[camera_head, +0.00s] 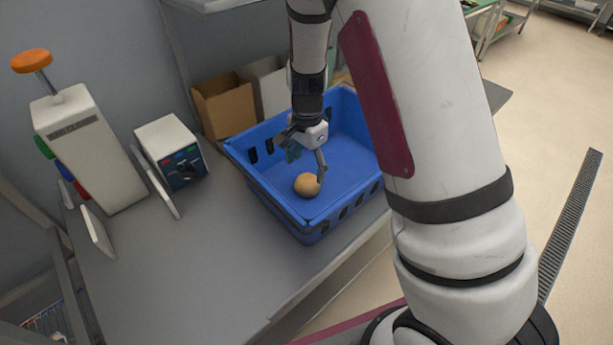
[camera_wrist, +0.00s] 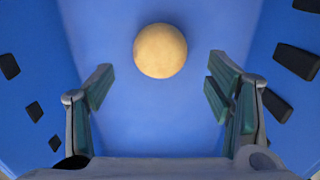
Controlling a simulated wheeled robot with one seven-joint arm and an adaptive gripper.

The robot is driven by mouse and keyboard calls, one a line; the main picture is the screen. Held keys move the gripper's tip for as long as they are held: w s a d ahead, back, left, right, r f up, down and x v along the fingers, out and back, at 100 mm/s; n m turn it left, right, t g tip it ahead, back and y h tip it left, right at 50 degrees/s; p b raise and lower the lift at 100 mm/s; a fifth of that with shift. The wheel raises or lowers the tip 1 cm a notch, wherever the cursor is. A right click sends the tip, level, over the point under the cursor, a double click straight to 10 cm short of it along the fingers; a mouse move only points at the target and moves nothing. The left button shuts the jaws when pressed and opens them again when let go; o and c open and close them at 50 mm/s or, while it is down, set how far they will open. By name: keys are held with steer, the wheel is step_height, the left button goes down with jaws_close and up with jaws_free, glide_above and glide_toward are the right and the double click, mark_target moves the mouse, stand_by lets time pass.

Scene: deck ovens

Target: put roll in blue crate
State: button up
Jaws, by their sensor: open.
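The roll (camera_head: 307,185) is round and tan. It lies inside the blue crate (camera_head: 273,190), on its floor towards the near left corner in the head view. In the wrist view the roll (camera_wrist: 160,51) is whole and rests on the blue floor (camera_wrist: 155,115) of the crate. My gripper (camera_head: 308,160) reaches down into the crate with its fingers spread. In the wrist view my gripper (camera_wrist: 158,88) is open and empty, and the roll lies beyond the fingertips, apart from both fingers.
The crate stands on a grey table (camera_head: 190,265). A cardboard box (camera_head: 225,108) is behind it. A small white device (camera_head: 172,150) and a tall white dispenser with an orange knob (camera_head: 85,150) stand to the left. The table front is clear.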

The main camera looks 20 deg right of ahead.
mark_target(307, 179)
steer(key=s+r+n+t+y, duration=0.1)
steer(key=s+r+n, duration=0.3)
steer(key=r, duration=0.7)
steer(key=s+r+n+t, duration=0.2)
steer(key=s+r, duration=0.4)
steer(key=r, duration=0.5)
steer(key=s+r+n+t, duration=0.1)
steer(key=s+r+n, duration=0.1)
steer(key=s, duration=0.4)
steer(key=s+r+n+t+h, duration=0.1)
steer(key=s+r+n, duration=0.2)
steer(key=s+n, duration=0.2)
steer(key=s, duration=0.2)
steer(key=shift+s+r+n+t, duration=0.3)
